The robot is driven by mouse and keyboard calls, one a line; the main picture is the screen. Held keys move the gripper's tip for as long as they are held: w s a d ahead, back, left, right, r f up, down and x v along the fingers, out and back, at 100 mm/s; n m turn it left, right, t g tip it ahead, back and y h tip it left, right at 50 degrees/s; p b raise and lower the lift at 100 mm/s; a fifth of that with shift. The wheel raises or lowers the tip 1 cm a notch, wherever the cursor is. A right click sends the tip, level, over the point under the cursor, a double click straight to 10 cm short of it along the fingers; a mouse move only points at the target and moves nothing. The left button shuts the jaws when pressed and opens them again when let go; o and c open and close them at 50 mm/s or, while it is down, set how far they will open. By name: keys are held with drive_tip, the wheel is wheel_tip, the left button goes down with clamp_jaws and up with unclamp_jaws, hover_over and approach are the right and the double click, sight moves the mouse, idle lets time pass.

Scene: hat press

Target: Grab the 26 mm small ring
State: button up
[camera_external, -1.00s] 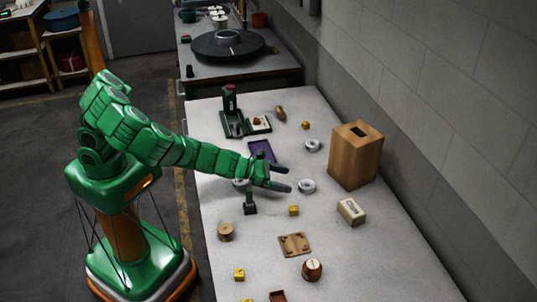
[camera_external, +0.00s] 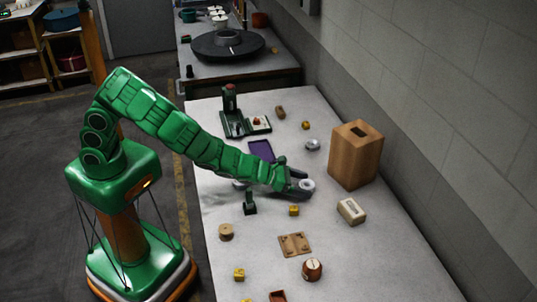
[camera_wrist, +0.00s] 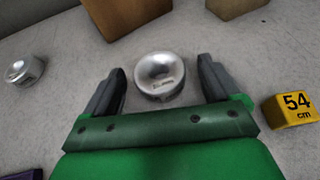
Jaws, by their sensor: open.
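A silver ring (camera_external: 307,185) lies on the table at my gripper. In the wrist view this ring (camera_wrist: 160,75) sits between the two dark fingers, with clear gaps on both sides, and its small marking is too blurred to read. My gripper (camera_wrist: 161,88) is open and low around it; it also shows in the external view (camera_external: 299,186). A second silver ring (camera_external: 313,145) lies farther back, and in the wrist view it is at the left (camera_wrist: 24,69). I cannot tell from the markings which ring is 26 mm.
A yellow cube marked 54 cm (camera_wrist: 293,108) is right of the gripper in the wrist view. A tall wooden box (camera_external: 355,155) and a pale block (camera_external: 351,211) stand to the right. A purple tray (camera_external: 261,150) and a green press (camera_external: 232,113) are behind. A small dark-green stand (camera_external: 250,205) is near the arm.

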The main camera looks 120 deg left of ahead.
drive_tip(key=shift+w+a+f, duration=0.1)
drive_tip(key=shift+w+a, duration=0.05)
drive_tip(key=c, duration=1.2)
